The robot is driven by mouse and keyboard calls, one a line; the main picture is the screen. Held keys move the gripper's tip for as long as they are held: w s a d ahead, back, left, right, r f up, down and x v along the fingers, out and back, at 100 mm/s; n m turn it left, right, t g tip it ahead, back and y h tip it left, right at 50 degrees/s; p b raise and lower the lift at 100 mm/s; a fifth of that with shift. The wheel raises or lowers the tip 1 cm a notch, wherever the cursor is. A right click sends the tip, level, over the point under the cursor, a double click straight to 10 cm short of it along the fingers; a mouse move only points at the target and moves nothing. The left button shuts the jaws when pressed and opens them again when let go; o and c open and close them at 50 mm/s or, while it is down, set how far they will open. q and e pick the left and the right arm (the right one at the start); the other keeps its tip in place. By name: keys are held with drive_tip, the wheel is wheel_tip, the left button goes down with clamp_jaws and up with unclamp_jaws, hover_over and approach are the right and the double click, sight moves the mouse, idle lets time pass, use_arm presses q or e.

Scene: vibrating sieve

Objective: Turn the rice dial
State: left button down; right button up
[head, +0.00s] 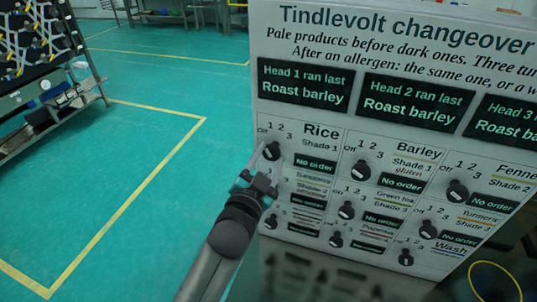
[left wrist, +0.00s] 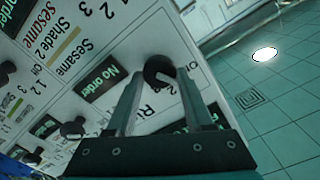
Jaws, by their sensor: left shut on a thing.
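The rice dial (head: 271,150) is a small black knob at the top left of the white panel (head: 395,25), beside the printed word Rice, with Off, 1, 2 and 3 around it. The display below it reads No order. My left gripper (head: 264,160) is at this dial, its fingers reaching it from below. In the left wrist view the dial (left wrist: 159,70) sits between the two fingertips (left wrist: 161,80), and the jaws are shut on it. I cannot tell exactly where its pointer stands. My right gripper is not in view.
Similar dials for barley (head: 361,171), fennel (head: 457,191) and other products stand close by to the right and below. Dark displays (head: 306,86) above read Roast barley. Open green floor (head: 170,90) with yellow lines lies left. A rack (head: 40,70) stands at far left.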

use_arm(q)
drive_tip(key=shift+m, duration=0.8)
drive_tip(key=shift+c, duration=1.5)
unclamp_jaws()
drive_tip(key=b+v, duration=0.1)
drive_tip(key=v, duration=1.4)
drive_tip(key=shift+s, duration=0.1)
